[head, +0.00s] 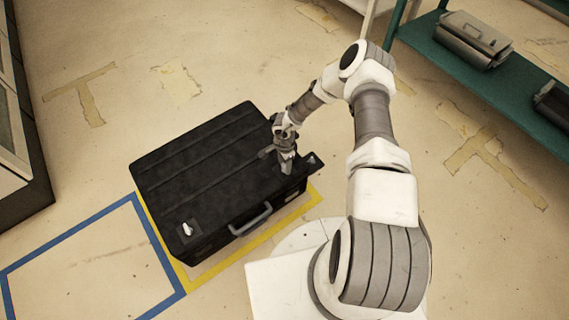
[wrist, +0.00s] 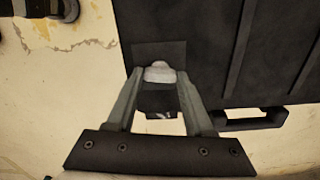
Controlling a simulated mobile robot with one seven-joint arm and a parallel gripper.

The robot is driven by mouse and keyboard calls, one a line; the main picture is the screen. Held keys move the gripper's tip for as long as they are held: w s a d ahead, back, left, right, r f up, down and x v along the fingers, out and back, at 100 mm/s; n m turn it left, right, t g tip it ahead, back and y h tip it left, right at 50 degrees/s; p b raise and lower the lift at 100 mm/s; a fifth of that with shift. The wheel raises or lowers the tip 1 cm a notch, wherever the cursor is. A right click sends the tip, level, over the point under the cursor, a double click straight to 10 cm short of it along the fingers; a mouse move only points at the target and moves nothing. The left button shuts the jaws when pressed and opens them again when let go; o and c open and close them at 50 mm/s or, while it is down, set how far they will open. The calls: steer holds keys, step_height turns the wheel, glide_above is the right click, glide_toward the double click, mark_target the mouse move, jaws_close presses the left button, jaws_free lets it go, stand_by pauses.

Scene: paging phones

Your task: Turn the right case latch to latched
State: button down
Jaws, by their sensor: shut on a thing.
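The black case (head: 215,165) lies closed on the floor in the head view, with a grey carry handle (head: 250,219) on its near side. The left latch (head: 188,230) is a small pale knob on a dark plate near the case's near left corner. My gripper (head: 286,160) is over the case's right end, at the right latch. In the wrist view my gripper (wrist: 160,78) has its two fingers closed on the pale knob of the right latch (wrist: 160,72). In the head view my gripper hides that latch's knob.
Yellow and blue tape lines (head: 166,245) mark the floor around the case. A green shelf (head: 480,85) with a grey metal box (head: 473,40) stands at the upper right. A cabinet (head: 18,150) stands at the left edge. Open floor lies beyond the case.

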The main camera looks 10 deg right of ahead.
mark_target(284, 166)
steer(key=shift+n, duration=0.8)
steer(key=shift+c, duration=1.4)
jaws_free()
step_height(284, 166, up, 18)
steer(key=p, duration=0.7)
steer(key=shift+f, duration=0.25)
